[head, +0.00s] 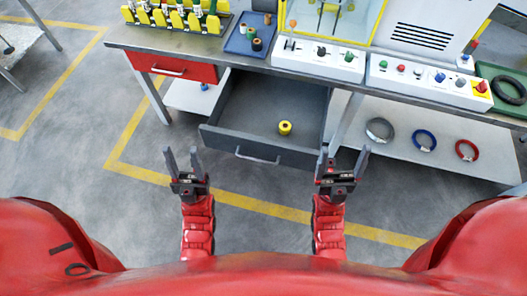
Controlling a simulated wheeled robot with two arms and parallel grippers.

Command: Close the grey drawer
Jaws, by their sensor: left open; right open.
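The grey drawer (221,136) is pulled out from under the workbench, with its light handle (257,156) on the front face. A yellow spool (285,128) with a dark centre stands inside it. My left gripper (183,161) is open and empty, in front of the drawer's left end and apart from the handle. My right gripper (343,162) is open and empty, by the drawer's front right corner. In this view its fingers overlap the drawer's right end; I cannot tell whether they touch it.
A red drawer (172,67) is shut to the left. The bench top (200,45) holds a blue tray (251,35) of spools and control boxes (318,59). A lower shelf (400,143) at right carries grey, blue and red coils. The floor before the drawer is clear.

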